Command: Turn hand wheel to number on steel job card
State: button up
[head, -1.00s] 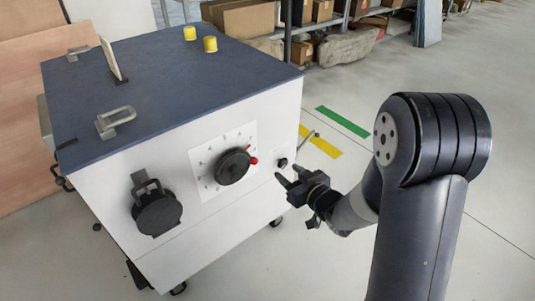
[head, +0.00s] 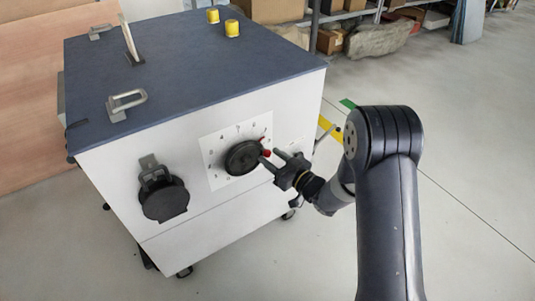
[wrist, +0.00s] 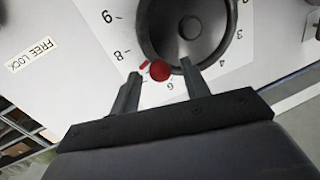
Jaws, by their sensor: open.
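The black hand wheel (head: 243,158) sits on a white numbered dial plate (head: 217,180) on the cabinet front. Its red knob (head: 266,153) is at the wheel's right side. My gripper (head: 270,156) is open at the knob. In the wrist view, the red knob (wrist: 159,70) lies between my open fingers (wrist: 160,72), nearer the left one; contact is unclear. The hand wheel (wrist: 185,25) is just beyond. A red mark (wrist: 143,64) shows beside the knob, near the 8. A thin upright card (head: 129,38) stands on the cabinet top, nearly edge-on; its number is unreadable.
The white cabinet (head: 130,215) has a blue-grey top (head: 190,65) with handles and two yellow caps (head: 232,28). A black latch-like fitting (head: 163,195) is left of the dial. A FREE LOCK label (wrist: 33,53) is near the dial. Floor to the right is clear.

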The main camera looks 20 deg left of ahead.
jog(key=shift+x, duration=1.3)
jog(key=shift+c, duration=0.3)
grip_shut()
